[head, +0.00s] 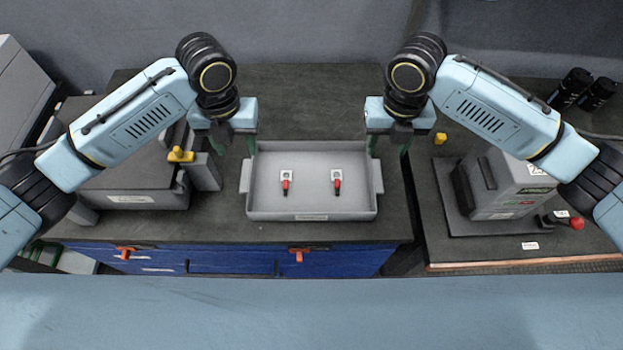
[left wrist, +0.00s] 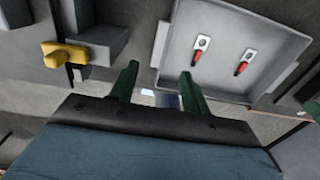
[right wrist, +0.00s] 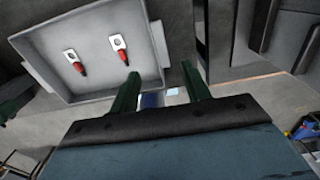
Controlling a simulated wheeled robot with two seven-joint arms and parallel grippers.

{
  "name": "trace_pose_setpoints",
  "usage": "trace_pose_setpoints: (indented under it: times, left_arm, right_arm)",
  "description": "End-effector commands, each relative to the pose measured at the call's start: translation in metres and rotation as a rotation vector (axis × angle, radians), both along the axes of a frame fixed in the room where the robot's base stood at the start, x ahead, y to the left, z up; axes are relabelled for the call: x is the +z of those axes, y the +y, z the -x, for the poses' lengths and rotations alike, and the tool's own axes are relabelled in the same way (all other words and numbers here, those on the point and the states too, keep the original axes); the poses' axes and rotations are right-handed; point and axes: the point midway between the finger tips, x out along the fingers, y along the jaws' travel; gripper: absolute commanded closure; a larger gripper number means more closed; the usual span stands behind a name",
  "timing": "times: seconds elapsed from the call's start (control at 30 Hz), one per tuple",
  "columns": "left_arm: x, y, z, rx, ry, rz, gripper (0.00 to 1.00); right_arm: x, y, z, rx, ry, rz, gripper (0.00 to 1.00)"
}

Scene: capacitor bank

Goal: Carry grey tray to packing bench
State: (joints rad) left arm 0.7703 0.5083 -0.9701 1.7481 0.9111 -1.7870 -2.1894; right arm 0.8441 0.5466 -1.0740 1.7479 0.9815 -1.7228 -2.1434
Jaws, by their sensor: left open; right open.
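The grey tray (head: 312,208) sits on the dark bench top in the middle of the head view, with a handle on each short side. Two small parts with red tips (head: 285,184) (head: 337,183) lie in it, apart from each other. My left gripper (head: 250,145) is open and empty, above the tray's left back corner; its green fingers (left wrist: 160,85) show beside the tray's side in the left wrist view. My right gripper (head: 374,145) is open and empty near the right back corner; its fingers (right wrist: 160,85) show beside the tray in the right wrist view. Neither visibly touches the tray.
A dark grey machine with a yellow knob (head: 180,155) stands left of the tray. Blue drawers with orange handles (head: 299,253) are below the bench front. A gap separates this bench from the one at right, which bears a grey device (head: 505,185) and a red-ended lever (head: 576,223).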

Motion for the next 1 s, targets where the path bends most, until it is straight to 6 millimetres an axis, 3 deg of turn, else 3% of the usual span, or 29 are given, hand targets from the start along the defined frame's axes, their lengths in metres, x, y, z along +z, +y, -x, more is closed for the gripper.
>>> trace_pose_setpoints:
  times: [0.3, 0.53, 0.73, 1.0]
  left_arm:
    - [-0.063, 0.000, 0.002, 0.001, 0.005, -0.001, 0.53]
    - [-0.100, 0.000, 0.001, 0.000, 0.003, 0.000, 0.53]
    - [-0.116, 0.000, 0.001, 0.000, 0.002, 0.000, 0.53]
    - [-0.119, 0.000, 0.000, -0.001, 0.000, 0.001, 0.53]
  right_arm:
    - [-0.063, 0.000, 0.002, -0.002, 0.005, 0.001, 0.53]
    - [-0.100, 0.000, 0.001, -0.001, 0.002, 0.001, 0.53]
    - [-0.116, 0.000, 0.001, -0.001, 0.001, 0.001, 0.53]
    - [-0.119, 0.000, 0.000, -0.001, 0.000, 0.001, 0.53]
